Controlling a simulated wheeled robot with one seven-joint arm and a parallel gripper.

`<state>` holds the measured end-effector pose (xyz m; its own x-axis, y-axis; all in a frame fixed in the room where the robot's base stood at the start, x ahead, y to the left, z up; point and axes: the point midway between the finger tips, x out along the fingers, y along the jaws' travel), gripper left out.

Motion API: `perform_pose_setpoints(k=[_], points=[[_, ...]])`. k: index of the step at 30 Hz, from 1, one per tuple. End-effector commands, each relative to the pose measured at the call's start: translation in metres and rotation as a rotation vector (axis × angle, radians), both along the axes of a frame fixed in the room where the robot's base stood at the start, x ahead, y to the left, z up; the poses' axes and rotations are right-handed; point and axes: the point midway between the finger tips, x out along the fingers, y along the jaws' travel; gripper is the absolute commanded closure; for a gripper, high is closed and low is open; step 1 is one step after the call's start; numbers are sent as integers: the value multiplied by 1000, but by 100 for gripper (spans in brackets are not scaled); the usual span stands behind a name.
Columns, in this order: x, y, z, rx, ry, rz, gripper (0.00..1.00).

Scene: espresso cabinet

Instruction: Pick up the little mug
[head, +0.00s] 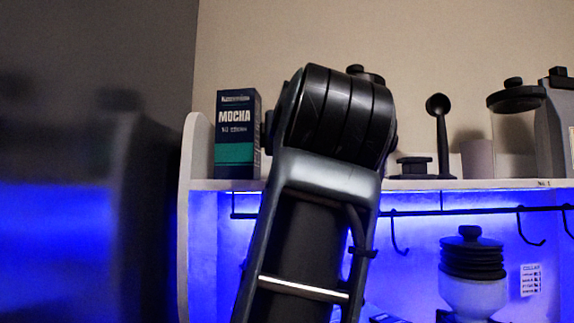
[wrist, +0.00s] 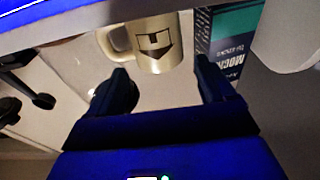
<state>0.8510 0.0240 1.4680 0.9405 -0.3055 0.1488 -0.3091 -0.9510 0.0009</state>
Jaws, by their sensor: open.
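The little mug (wrist: 155,48) is cream with a dark printed mark and shows in the upper middle of the wrist view, its handle on the left. It is not visible in the head view, where my arm covers part of the shelf. My gripper (wrist: 165,78) is open, with its two dark fingers apart and nothing held between them. In the wrist picture the fingertips are just below the mug, one towards each side. No contact with the mug is visible.
The mocha box (head: 235,140) stands on the shelf (head: 480,184) at the left; in the wrist view it (wrist: 232,45) is close right of the mug. A dark scoop (head: 439,130), a pale cup (head: 478,158) and a lidded jar (head: 515,125) stand right of my arm. Hooks (head: 398,232) hang below.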

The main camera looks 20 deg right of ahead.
Motion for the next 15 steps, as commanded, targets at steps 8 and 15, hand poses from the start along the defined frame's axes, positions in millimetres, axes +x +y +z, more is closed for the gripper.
perform_pose_setpoints(k=[8,15], points=[[27,-9,7,1,2,-1,17],[58,-20,14,0,1,-1,17]])
